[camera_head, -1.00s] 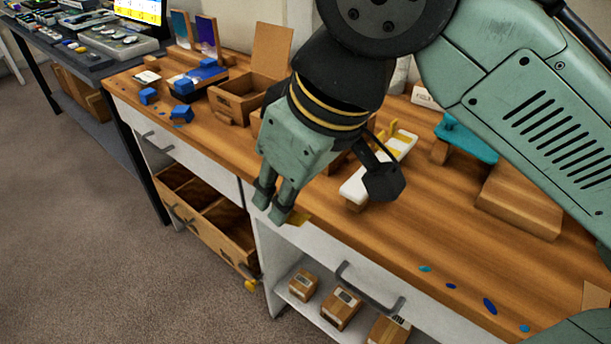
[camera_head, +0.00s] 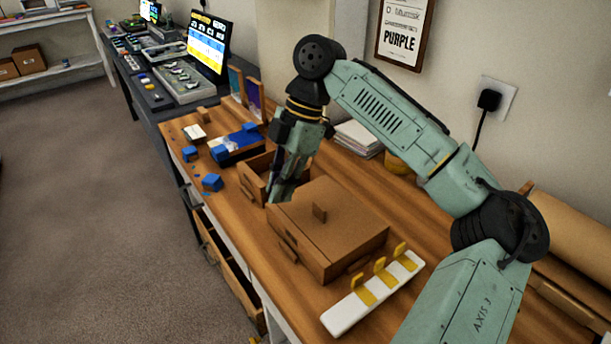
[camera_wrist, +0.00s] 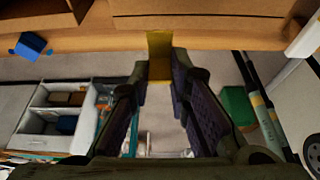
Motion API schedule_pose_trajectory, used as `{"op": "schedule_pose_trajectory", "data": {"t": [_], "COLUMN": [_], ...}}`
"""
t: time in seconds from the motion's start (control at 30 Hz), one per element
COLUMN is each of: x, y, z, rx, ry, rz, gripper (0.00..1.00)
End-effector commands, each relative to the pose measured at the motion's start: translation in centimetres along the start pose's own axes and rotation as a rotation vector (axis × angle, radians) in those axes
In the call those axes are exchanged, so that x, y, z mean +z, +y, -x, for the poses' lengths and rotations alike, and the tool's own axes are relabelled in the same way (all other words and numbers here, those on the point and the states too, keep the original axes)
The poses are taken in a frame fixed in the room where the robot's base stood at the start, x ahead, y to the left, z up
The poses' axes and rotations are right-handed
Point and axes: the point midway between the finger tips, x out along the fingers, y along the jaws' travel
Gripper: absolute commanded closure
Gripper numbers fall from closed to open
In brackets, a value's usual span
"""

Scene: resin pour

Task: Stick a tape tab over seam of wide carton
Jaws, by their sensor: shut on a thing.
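The closed brown carton (camera_head: 335,240), likely the wide carton, sits on the wooden bench with a small upright tab on its lid. A brown carton face also shows at the top of the wrist view (camera_wrist: 205,22). My gripper (camera_head: 275,190) is at the carton's far left side, pointing down. In the wrist view my gripper (camera_wrist: 160,80) is shut on a yellow tape tab (camera_wrist: 160,45), which sticks out past the fingertips towards the carton. I cannot tell whether the tab touches it. The white tab strip (camera_head: 345,312) holds several yellow tabs (camera_head: 382,271) near the carton.
An open brown box (camera_head: 252,178) stands just behind my gripper. Blue blocks (camera_head: 212,183) and a blue tray (camera_head: 237,150) lie farther left. An open drawer (camera_head: 230,265) juts out below the bench's front edge. Papers (camera_head: 358,138) lie at the back.

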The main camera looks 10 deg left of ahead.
Motion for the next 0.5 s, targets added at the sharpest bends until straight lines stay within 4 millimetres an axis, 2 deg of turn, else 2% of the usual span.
{"op": "schedule_pose_trajectory", "data": {"t": [0.5], "x": [1.3], "y": [0.3], "z": [-3.3], "rx": [-0.007], "ry": [-0.001], "rz": [0.016], "gripper": [0.9]}}
